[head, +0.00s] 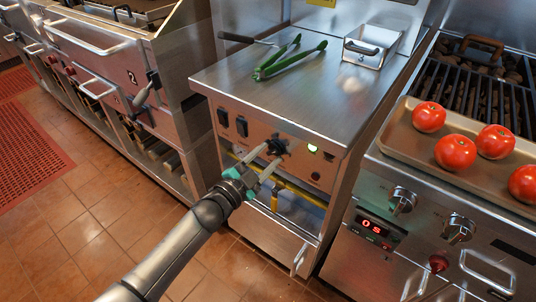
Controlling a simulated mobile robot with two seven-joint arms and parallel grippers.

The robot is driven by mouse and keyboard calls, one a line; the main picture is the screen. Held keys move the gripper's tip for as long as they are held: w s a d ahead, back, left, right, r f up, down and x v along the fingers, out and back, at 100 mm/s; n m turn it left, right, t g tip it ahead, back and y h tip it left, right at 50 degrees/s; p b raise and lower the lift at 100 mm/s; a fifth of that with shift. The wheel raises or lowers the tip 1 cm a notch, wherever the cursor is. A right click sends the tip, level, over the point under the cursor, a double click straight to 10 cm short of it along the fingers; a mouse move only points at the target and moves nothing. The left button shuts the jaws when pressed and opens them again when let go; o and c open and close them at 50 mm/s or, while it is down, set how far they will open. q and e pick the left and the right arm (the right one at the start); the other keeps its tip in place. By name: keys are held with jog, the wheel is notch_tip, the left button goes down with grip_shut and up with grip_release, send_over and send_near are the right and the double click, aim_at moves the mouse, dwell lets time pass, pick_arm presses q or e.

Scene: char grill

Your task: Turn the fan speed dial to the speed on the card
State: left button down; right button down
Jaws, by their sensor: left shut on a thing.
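The black fan speed dial (277,146) sits on the front panel of the middle steel cabinet, under the worktop. My left gripper (266,159) reaches up to it from below, its pale fingers on either side of the dial. It is shut on the dial. The fingers cover part of the dial, so its pointer setting cannot be read. A yellow card (320,2) shows in part at the top edge; its writing cannot be read. My right gripper is not in view.
Green tongs (290,60) and a steel pan (373,45) lie on the worktop (325,95). At right, a tray (400,130) of tomatoes (455,151) stands by the grill (470,85), above two knobs (402,200).

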pick_arm(q)
jog(key=shift+m, duration=0.5)
jog(key=shift+c, duration=1.8)
grip_release()
